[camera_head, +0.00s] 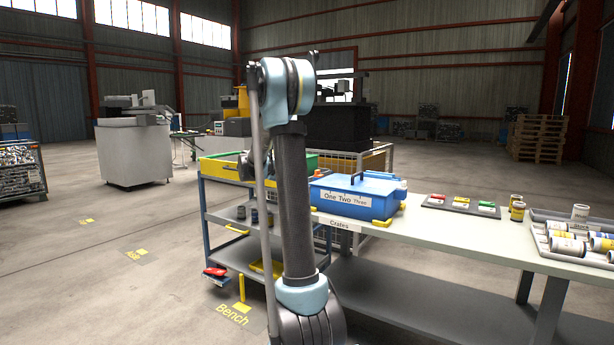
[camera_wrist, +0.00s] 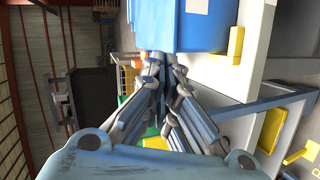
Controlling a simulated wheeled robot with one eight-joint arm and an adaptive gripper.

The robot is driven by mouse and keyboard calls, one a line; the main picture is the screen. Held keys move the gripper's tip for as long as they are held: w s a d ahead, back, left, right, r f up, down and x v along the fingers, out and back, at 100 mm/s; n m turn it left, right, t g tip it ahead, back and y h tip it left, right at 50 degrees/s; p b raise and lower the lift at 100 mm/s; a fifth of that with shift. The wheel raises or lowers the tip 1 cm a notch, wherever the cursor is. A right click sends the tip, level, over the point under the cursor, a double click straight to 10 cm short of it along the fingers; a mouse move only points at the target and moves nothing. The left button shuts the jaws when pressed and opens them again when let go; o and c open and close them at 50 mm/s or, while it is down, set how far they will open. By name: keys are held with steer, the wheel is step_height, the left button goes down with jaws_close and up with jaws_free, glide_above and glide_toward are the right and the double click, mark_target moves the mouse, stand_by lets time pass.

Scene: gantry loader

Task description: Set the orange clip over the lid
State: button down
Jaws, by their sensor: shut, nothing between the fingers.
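A blue crate with a blue handled lid (camera_head: 360,183) stands on the bench, its front labelled "One Two Three". The blue body also fills the top middle of the wrist view (camera_wrist: 190,25). My gripper (camera_wrist: 165,72) is shut and empty, with its fingertips at the crate's lower edge in that view; I cannot tell if they touch. I cannot pick out the orange clip for certain: a small orange patch (camera_wrist: 143,55) shows beside the fingertips, partly hidden. A yellow bracket (camera_wrist: 235,45) sits beside the crate.
The long bench (camera_head: 420,225) carries a dark mat (camera_head: 435,202) with red, yellow and green pieces, and a grey tray (camera_head: 541,240) of cans at right. A shelved cart (camera_head: 222,218) with a yellow tray (camera_head: 218,171) stands left. Open floor lies farther left.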

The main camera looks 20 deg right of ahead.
mark_target(319, 173)
steer(key=w+f+n+t+h, duration=0.1)
steer(key=w+f+t+h, duration=0.1)
steer(key=w, duration=1.3)
steer(key=shift+a+f+n+h, duration=0.15)
steer(key=shift+n+h, duration=0.25)
steer(key=shift+h, duration=0.3)
steer(key=d, duration=1.1)
steer(key=shift+w+d, duration=0.3)
steer(key=shift+w, duration=0.15)
steer(key=shift+s+d, duration=0.1)
